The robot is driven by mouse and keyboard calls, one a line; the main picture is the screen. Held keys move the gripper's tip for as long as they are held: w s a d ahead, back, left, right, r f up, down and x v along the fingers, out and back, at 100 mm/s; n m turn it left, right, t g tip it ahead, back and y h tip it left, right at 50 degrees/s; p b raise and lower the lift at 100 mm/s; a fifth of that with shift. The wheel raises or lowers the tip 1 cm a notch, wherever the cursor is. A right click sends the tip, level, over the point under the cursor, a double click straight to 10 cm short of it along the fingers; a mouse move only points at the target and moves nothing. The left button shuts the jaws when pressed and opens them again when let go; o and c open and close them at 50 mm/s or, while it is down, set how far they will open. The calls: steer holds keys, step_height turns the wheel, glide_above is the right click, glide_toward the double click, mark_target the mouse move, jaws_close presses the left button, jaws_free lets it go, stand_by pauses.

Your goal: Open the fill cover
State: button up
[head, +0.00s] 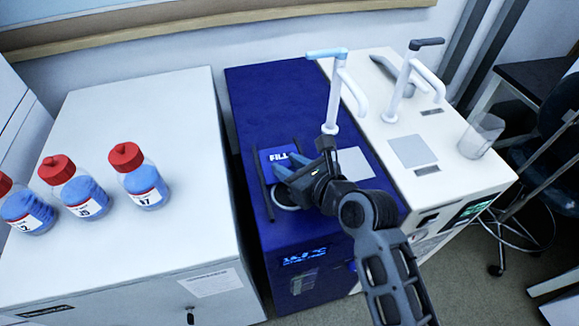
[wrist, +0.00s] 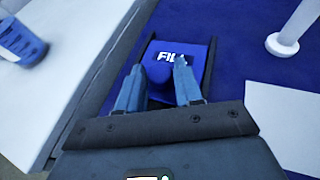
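The fill cover (head: 278,154) is a blue plate marked FILL on top of the dark blue unit (head: 300,90). In the head view it lies at the far end between two dark rails. In front of it, partly behind my gripper, a pale-rimmed round opening (head: 285,206) shows. In the wrist view the cover (wrist: 190,62) has a round blue knob (wrist: 158,72). My gripper (wrist: 160,70) has its two blue fingers on either side of the knob, and they appear shut on it. In the head view my gripper (head: 283,162) hides the knob.
A white-and-blue spouted arm (head: 334,95) stands right behind my gripper. A white unit (head: 440,140) with another spout and a clear beaker (head: 481,135) is to the right. Several red-capped blue bottles (head: 139,178) stand on the white cabinet (head: 150,100) at left.

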steer(key=o, duration=0.3)
steer(key=shift+v, duration=3.95)
